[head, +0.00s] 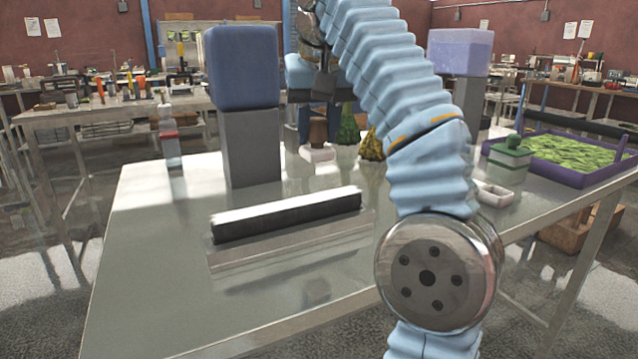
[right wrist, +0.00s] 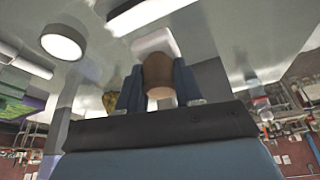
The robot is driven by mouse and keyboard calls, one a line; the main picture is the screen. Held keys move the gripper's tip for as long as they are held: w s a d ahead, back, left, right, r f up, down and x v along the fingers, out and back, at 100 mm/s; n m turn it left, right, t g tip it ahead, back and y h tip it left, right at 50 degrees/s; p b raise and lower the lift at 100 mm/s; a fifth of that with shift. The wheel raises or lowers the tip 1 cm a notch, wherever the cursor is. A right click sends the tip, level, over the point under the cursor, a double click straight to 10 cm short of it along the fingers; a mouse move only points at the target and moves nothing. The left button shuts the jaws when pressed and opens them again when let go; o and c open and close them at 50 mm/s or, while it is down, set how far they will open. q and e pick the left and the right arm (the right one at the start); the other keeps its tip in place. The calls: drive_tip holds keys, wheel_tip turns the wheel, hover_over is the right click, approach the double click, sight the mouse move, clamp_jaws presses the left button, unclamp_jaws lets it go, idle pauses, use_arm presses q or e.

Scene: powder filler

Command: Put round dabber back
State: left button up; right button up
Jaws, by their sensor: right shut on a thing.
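The round dabber (head: 318,133) is a brown, rounded piece at the back middle of the table in the head view. A small white dish (head: 317,153) is directly under it; I cannot tell whether the dabber rests in it or is just above. My right gripper (head: 318,117) points down there, its dark blue fingers shut on the dabber. In the right wrist view the brown dabber (right wrist: 158,78) sits between both fingers (right wrist: 159,92), with the white dish (right wrist: 154,41) beyond it. My left gripper is not in view.
A blue block on a grey pillar (head: 250,150) stands left of the gripper. A black bar (head: 290,214) lies in front. Yellow-green cones (head: 371,147) stand close to the right. Further right are a green stamp (head: 510,150), another white dish (head: 493,194) and a purple tray (head: 575,177).

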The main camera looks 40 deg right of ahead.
drive_tip(key=w+d+f, duration=0.8)
drive_tip(key=shift+w+d+f, duration=0.15)
drive_tip(key=shift+w+d, duration=0.05)
drive_tip(key=shift+d, duration=0.2)
drive_tip(key=shift+w+d+f, duration=0.3)
drive_tip(key=shift+f, duration=0.2)
drive_tip(key=shift+x, duration=1.15)
drive_tip(key=shift+s+a+f, duration=0.1)
drive_tip(key=shift+s+f, duration=0.05)
drive_tip(key=shift+f, duration=0.6)
drive_tip(key=shift+f, duration=0.15)
drive_tip(key=o, duration=0.9)
